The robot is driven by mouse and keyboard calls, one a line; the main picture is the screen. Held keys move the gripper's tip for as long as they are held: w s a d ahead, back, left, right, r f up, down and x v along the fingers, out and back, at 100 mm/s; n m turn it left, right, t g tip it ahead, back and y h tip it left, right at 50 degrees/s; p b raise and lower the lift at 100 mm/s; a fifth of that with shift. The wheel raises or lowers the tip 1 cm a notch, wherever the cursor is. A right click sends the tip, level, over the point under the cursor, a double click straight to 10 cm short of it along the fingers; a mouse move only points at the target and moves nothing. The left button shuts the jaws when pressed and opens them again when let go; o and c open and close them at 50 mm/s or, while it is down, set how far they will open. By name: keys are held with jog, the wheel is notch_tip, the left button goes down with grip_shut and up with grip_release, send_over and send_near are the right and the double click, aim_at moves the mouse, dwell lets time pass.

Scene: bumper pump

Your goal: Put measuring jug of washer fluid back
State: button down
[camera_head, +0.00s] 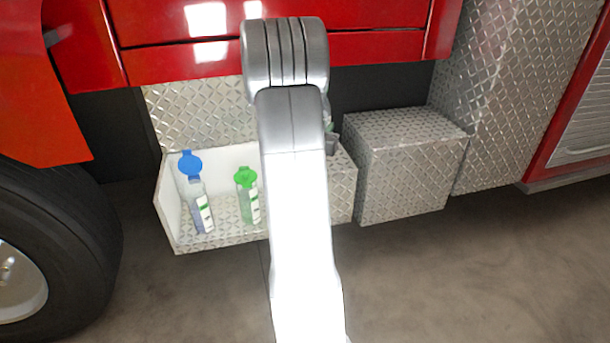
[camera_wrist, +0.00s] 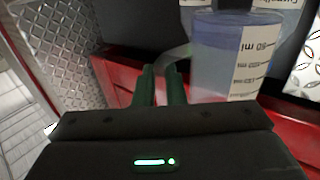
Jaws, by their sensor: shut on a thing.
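In the wrist view, the measuring jug (camera_wrist: 222,52) is a clear vessel with pale bluish liquid and a white scale label marked in ml. My gripper (camera_wrist: 161,78) has dark green fingers shut on the jug's grey handle, at the jug's left side. The jug's top and bottom are out of clear sight there. In the head view my arm covers the jug; only a small dark part of my gripper (camera_head: 332,144) shows to the right of the arm, at the open diamond-plate bin (camera_head: 215,240).
The bin holds a blue-capped bottle (camera_head: 198,205) and a green-capped bottle (camera_head: 248,198) on its left side. A closed diamond-plate box (camera_head: 405,165) stands right of it. Red truck panels (camera_head: 200,60) overhang above, and a tire (camera_head: 60,245) is at left.

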jog(key=shift+w+a+r, duration=0.1)
jog(key=shift+a+r, duration=0.05)
jog(key=shift+f+b, duration=1)
jog(key=shift+f, duration=3.75)
jog(key=shift+f, duration=0.2)
jog(key=c, duration=1.5)
grip_release()
jog(key=shift+r, duration=0.2)
jog(key=v, duration=1.2)
